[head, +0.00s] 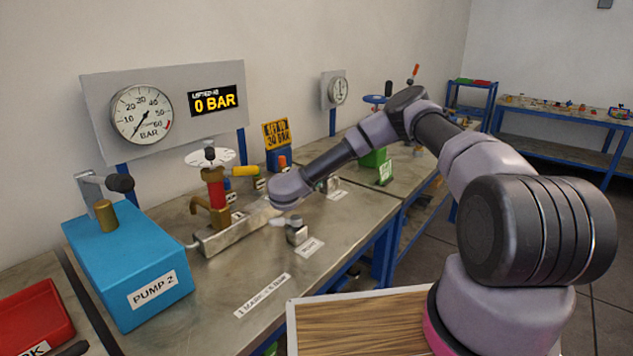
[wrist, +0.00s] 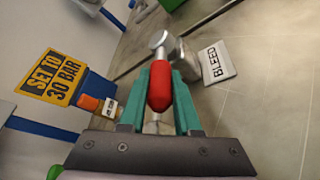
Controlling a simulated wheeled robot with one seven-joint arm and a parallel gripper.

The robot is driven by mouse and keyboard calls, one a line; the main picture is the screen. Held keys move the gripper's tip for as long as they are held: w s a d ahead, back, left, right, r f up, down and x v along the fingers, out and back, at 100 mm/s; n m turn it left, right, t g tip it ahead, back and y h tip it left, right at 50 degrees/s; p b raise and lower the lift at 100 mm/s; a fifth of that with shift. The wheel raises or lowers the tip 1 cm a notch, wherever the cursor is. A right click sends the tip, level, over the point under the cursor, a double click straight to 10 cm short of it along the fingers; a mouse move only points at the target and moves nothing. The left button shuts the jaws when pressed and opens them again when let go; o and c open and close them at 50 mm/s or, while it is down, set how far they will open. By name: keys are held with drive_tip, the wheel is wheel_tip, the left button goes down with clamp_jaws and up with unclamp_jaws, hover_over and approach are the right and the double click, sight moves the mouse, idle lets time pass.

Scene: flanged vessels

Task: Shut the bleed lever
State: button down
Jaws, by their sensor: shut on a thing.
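The bleed lever has a red grip (wrist: 159,88) on a metal stem, in the middle of the wrist view. Its metal pivot end (wrist: 159,41) shows beyond the grip, beside a white plate marked BLEED (wrist: 215,62). My gripper (wrist: 161,72) has its two teal fingers shut on the red grip, one on each side. In the head view my arm reaches over the bench, and its own end hides the fingers and the red grip. I cannot tell the lever's exact angle to its valve.
A yellow SET TO 30 BAR sign (head: 277,134) stands behind my gripper. A blue PUMP 2 box (head: 130,255) and a red valve column (head: 214,190) are to the left. The gauge panel (head: 165,110) display reads 0 BAR. The bench front (head: 330,265) is mostly clear.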

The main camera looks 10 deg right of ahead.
idle(0.5)
drive_tip(key=c, duration=0.6)
unclamp_jaws()
drive_tip(key=shift+w+f, duration=0.1)
drive_tip(key=v, duration=1.1)
drive_tip(key=shift+w+a, duration=0.1)
drive_tip(key=shift+w, duration=0.05)
